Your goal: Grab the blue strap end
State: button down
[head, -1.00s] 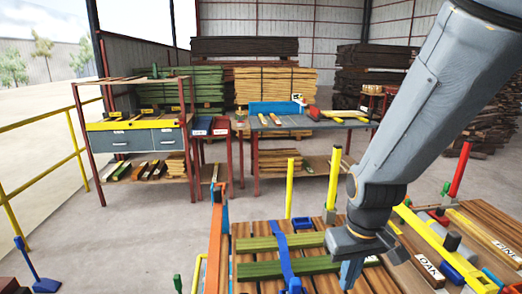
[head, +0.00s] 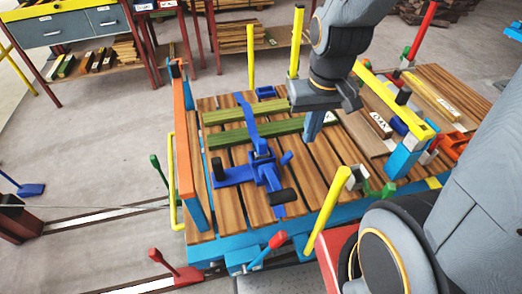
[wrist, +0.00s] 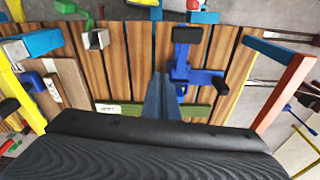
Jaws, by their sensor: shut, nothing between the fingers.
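A blue strap (head: 248,117) lies across two green planks (head: 283,128) on a slatted wooden deck (head: 225,212). Its far end sticks out past the back plank, and its near end runs to a blue ratchet-like device (head: 265,172) with black grips, which also shows in the wrist view (wrist: 183,70). My gripper (head: 311,138) points down over the deck, to the right of the strap and apart from it. Its blue fingers (wrist: 164,90) are together and empty. In the wrist view the strap is mostly hidden behind my gripper.
An orange post frame (head: 182,140) stands at the deck's left edge. Yellow posts (head: 327,211) rise at the front and back. A yellow bar (head: 395,98) and labelled wood blocks (head: 378,124) lie to the right. A blue block (head: 266,92) sits behind the planks.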

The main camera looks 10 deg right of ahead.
aim_at(263, 152)
jog(key=u, duration=0.85)
jog(key=k, duration=0.85)
jog(key=z, duration=1.2)
jog(key=i, duration=1)
